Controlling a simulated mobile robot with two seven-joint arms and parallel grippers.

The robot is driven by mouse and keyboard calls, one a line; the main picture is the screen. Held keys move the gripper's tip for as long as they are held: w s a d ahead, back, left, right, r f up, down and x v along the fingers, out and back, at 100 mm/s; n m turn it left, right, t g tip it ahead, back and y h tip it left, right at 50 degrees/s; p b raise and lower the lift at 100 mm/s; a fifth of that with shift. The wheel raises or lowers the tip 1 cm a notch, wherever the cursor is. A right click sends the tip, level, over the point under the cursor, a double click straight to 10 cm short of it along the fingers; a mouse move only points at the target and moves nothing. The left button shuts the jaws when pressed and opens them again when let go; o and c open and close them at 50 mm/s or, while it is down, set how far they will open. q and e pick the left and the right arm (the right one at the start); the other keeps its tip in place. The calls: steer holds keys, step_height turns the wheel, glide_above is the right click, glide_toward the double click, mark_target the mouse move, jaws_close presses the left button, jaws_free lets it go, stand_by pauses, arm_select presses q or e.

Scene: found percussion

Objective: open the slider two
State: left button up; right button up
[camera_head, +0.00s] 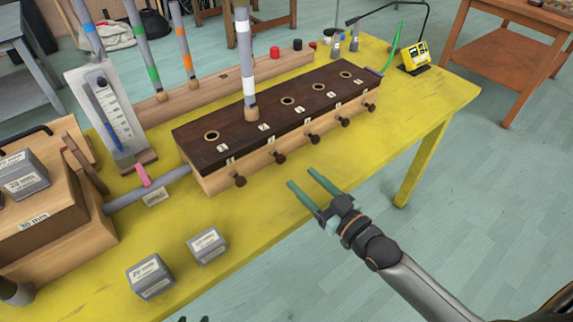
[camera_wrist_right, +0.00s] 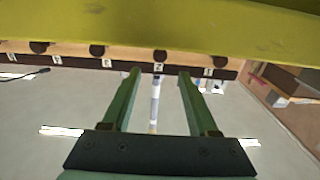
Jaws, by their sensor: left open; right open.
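The long wooden box with a dark top (camera_head: 290,100) carries a row of dark slider knobs along its front. Slider two's knob (camera_head: 280,157) is second from the left and looks level with its neighbours. In the upside-down right wrist view, this knob (camera_wrist_right: 160,55) and its label "2" (camera_wrist_right: 158,68) show between the finger lines. My right gripper (camera_head: 302,180) is open and empty, its green fingers pointing at the box front, apart from the knob. Only dark tips of what looks like my left gripper (camera_head: 193,319) show at the bottom edge.
The box stands on a yellow table (camera_head: 400,130). A tall grey tube (camera_head: 245,60) stands in the box top. Two grey weight blocks, one (camera_head: 150,276) and another (camera_head: 206,246), sit near the front left. A grey pipe (camera_head: 150,190) joins the box's left end.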

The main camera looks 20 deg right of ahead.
mark_target(282, 160)
steer(key=x, duration=0.7)
steer(key=shift+f+b, duration=0.1)
steer(key=shift+b, duration=0.25)
jaws_close()
stand_by(1.1)
